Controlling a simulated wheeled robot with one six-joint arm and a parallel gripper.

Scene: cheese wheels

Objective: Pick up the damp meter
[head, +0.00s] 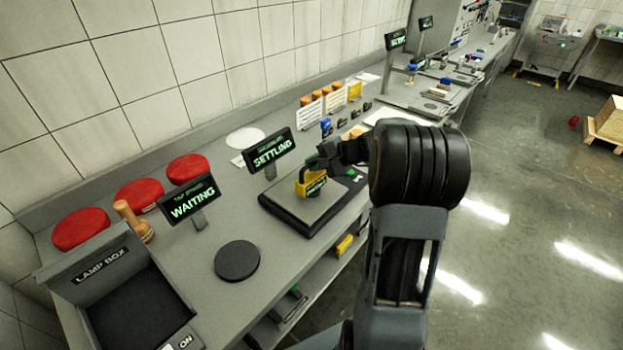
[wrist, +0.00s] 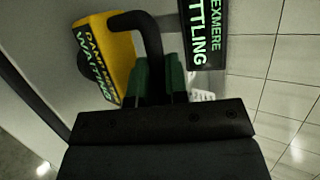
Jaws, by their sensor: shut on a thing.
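The damp meter (head: 312,186) is a yellow box with a dark, green-lettered screen and a black handle. In the head view it is at the flat grey plate (head: 318,211) of a black-edged scale; I cannot tell whether it rests on it or is just above. In the wrist view the meter (wrist: 102,40) is at upper left, its label partly readable, with a "WAITING" line. My gripper (wrist: 158,78), with green finger pads, is shut on the meter's black handle. In the head view my gripper (head: 318,161) reaches in from the right; my arm hides part of the bench.
A "SETTLING" sign (head: 272,151) stands close behind the scale. A "WAITING" sign (head: 190,199), a dark round pad (head: 237,261), red round cheeses (head: 139,194) and a lamp box (head: 122,287) are to the left. Cards and small items line the bench beyond.

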